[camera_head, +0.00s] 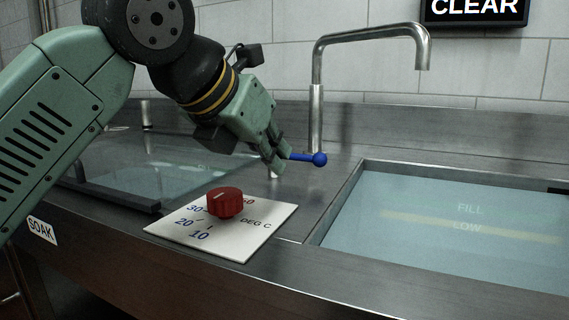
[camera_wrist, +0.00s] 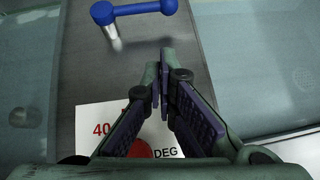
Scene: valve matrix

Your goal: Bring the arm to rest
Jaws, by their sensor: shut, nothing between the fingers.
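My arm reaches in from the upper left in the head view. My gripper (camera_head: 277,165) hangs over the steel counter between the two basins, shut and empty. In the wrist view my gripper (camera_wrist: 164,62) shows its fingertips together. A blue lever handle (camera_head: 318,159) with a ball end shows just behind and right of the fingers in the head view. In the wrist view the blue lever (camera_wrist: 130,16) lies ahead of the fingertips, with a visible gap. A red knob (camera_head: 225,202) sits on a white temperature plate (camera_head: 262,238) in front of and below my gripper.
A steel faucet (camera_head: 316,100) rises behind the counter, its spout over the right basin. The right basin (camera_head: 440,230) holds water, with FILL and LOW showing. A left basin (camera_head: 170,165) lies behind my arm. A SOAK label (camera_head: 42,231) and a CLEAR sign (camera_head: 474,8) show.

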